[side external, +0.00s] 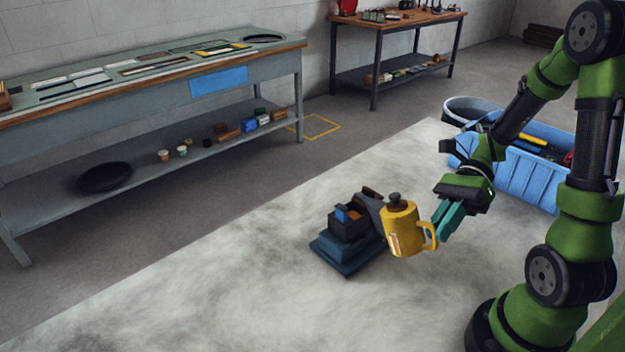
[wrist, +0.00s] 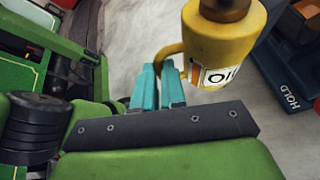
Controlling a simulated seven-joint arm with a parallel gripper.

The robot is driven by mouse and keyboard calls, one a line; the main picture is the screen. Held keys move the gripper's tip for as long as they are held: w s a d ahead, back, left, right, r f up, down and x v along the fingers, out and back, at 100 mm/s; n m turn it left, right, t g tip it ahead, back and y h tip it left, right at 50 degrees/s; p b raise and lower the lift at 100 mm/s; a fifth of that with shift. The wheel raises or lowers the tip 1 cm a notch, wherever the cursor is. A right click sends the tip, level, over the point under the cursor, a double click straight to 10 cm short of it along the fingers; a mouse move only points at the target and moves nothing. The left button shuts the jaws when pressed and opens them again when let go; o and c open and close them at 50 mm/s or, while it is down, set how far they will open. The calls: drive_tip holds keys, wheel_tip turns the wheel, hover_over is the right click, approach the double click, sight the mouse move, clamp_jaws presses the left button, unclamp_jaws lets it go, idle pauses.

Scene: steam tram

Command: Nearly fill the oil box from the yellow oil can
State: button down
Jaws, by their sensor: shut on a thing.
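The yellow oil can (side external: 402,229) has a dark cap and a handle on its right side in the side external view. My gripper (side external: 436,232) has teal fingers and is shut on the can's handle. The can looks about upright and appears held in front of the oil box. In the wrist view the can (wrist: 225,45) shows an "OIL" label, and the gripper fingers (wrist: 160,78) close on its handle. The dark oil box (side external: 349,224) stands on a blue base (side external: 345,255), left of the can. The level inside the box cannot be seen.
A blue crate (side external: 520,178) with tools stands behind my arm at the right. A grey workbench (side external: 150,105) is at the left, and a wooden-topped table (side external: 400,22) is at the back. The pale floor in front of the box is clear. "HOLD" is marked on the blue base (wrist: 285,85).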

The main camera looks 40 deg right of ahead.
drive_tip(key=shift+r, duration=0.1)
drive_tip(key=shift+w+r+m+g, duration=0.1)
drive_tip(key=shift+r+m+g, duration=0.2)
drive_tip(key=shift+r, duration=0.4)
idle(0.5)
drive_tip(key=shift+w+r+m+g, duration=0.15)
drive_tip(key=shift+r+m+g, duration=0.2)
drive_tip(key=shift+r, duration=0.4)
idle(0.5)
drive_tip(key=shift+f, duration=0.4)
idle(1.2)
drive_tip(key=shift+r, duration=0.45)
drive_tip(key=shift+f, duration=0.1)
idle(1.1)
